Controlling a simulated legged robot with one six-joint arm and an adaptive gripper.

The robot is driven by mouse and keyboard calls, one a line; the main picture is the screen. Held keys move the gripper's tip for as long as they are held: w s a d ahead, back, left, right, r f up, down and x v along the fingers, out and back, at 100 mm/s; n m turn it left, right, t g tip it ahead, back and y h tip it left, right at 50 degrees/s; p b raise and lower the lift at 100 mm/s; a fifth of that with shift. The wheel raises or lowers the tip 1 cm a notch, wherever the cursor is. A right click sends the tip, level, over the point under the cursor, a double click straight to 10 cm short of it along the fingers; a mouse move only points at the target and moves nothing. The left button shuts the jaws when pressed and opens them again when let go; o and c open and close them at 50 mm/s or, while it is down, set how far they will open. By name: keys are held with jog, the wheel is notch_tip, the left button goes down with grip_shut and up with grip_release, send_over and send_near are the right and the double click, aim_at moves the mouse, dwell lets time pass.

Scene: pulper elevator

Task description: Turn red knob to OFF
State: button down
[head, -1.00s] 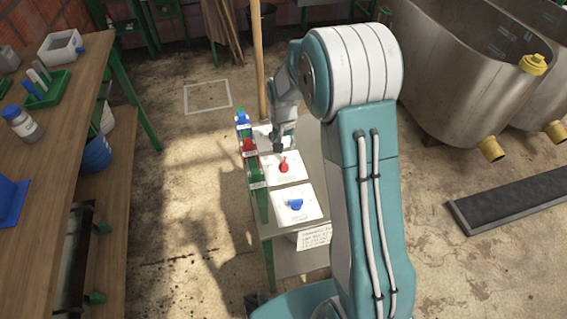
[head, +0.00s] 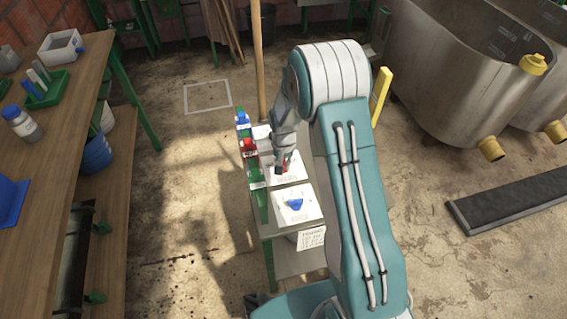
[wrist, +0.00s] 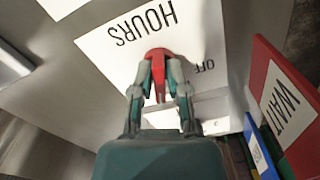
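The red knob (wrist: 158,54) sits on a white panel (wrist: 100,43) marked HOURS, with OFF printed to its right; the lettering is upside down in the wrist view. Its narrow pointer extends toward the bottom of that view. My gripper (wrist: 160,64) has one finger on each side of the knob, partly open, with narrow gaps showing beside the pointer. Whether the fingertips touch the knob is unclear. In the head view my gripper (head: 281,168) is down at the panel and covers most of the red knob.
A blue knob (head: 294,204) is on a nearer white panel. Beside the panels stand a red WAIT sign (wrist: 285,105) and a blue sign (wrist: 260,148). A wooden pole (head: 257,65) rises behind the stand. Metal tanks (head: 440,85) are at right, a workbench (head: 60,130) at left.

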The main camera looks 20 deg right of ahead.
jog(key=shift+n, duration=0.3)
jog(key=n, duration=0.3)
jog(key=shift+d, duration=0.15)
jog(key=n, duration=0.8)
jog(key=shift+d+n, duration=0.15)
jog(key=shift+n, duration=0.15)
jog(key=shift+w+d+n, duration=0.1)
jog(key=shift+n, duration=1.8)
jog(key=c, duration=0.7)
grip_release()
